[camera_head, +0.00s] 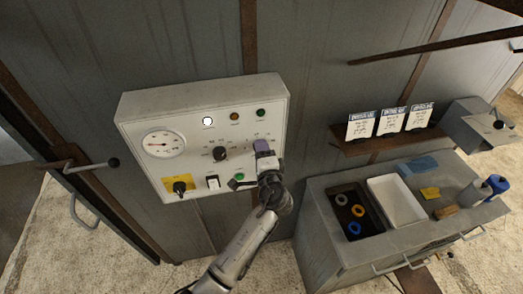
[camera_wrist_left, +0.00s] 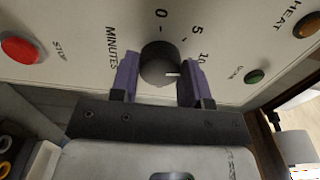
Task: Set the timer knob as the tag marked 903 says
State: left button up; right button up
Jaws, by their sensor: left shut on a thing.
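The timer knob (camera_wrist_left: 158,62) is a round dark knob on the white control box (camera_head: 145,110). MINUTES and the numbers 0, 5 and 10 are printed around it. Its short white mark points right in the left wrist view, near the 10 side; the exact setting is unclear. My left gripper (camera_head: 262,146) is shut on this knob, its purple fingers (camera_wrist_left: 160,72) on both sides. It hides the knob in the head view. Three white tags with blue headings (camera_head: 391,122) stand on the wall shelf; their writing is too small to tell which is 903. My right gripper is not in view.
The box also has a gauge (camera_head: 163,144), another dark knob (camera_head: 220,154), a switch (camera_head: 212,182) and lamps. A red STOP button (camera_wrist_left: 22,48) shows in the wrist view. A grey cabinet (camera_head: 325,240) at right bears a black tray (camera_head: 372,224), a white tray (camera_head: 398,200) and bottles.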

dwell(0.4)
pick_arm(q)
jog(key=o, duration=0.9)
jog(key=shift+p+v, duration=2.05)
jog(key=shift+v, duration=4.9)
